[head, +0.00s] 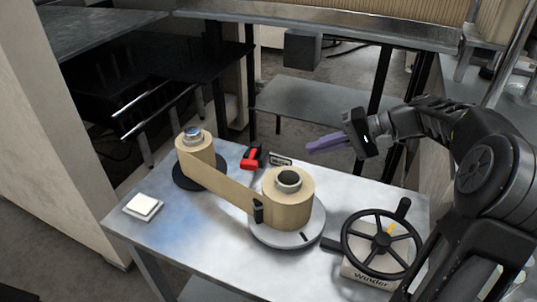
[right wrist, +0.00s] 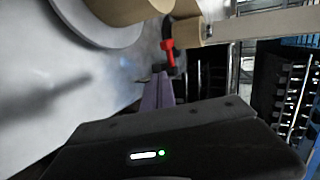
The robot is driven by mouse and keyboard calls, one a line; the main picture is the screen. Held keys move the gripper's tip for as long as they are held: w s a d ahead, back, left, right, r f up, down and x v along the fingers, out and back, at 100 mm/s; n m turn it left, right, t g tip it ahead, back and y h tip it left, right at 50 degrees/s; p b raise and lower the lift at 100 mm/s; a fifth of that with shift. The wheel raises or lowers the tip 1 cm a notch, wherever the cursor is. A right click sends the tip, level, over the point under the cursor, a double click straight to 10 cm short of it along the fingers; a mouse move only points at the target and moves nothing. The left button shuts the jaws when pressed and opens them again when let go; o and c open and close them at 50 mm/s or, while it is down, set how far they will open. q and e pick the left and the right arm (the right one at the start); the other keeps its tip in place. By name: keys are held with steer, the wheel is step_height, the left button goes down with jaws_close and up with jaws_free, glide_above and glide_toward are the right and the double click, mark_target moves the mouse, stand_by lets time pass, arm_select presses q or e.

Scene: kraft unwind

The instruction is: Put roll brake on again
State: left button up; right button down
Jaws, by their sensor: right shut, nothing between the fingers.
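The brake lever, a red handle (head: 249,160) on a black base, stands on the metal table behind the paper web, between the two kraft rolls. The red handle also shows in the right wrist view (right wrist: 168,52), beyond my fingertips. My right gripper (head: 312,147) has purple fingers, shut and empty, held above the table's back edge, to the right of the lever and apart from it. In the right wrist view the fingers (right wrist: 162,88) point toward the lever. A small label plate (head: 280,160) is beside the lever; its text is unreadable. My left gripper is not in view.
A large kraft roll (head: 288,205) sits on a grey disc (head: 287,236), a smaller roll (head: 195,150) on a black disc. The paper web (head: 226,178) spans them. A handwheel (head: 382,243) marked "Winder" stands front right, a white pad (head: 143,205) at left.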

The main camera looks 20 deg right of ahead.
steer(key=shift+a, duration=0.1)
glide_toward(249, 158)
steer(key=f, duration=0.4)
steer(key=shift+w+p, duration=0.35)
steer(key=shift+w+a+p, duration=0.4)
steer(key=shift+w+a, duration=0.85)
steer(key=shift+a, duration=0.25)
steer(key=shift+f, duration=0.1)
steer(key=shift+a+m+t+b, duration=0.2)
steer(key=shift+m+t+b, duration=0.1)
steer(key=shift+b, duration=0.35)
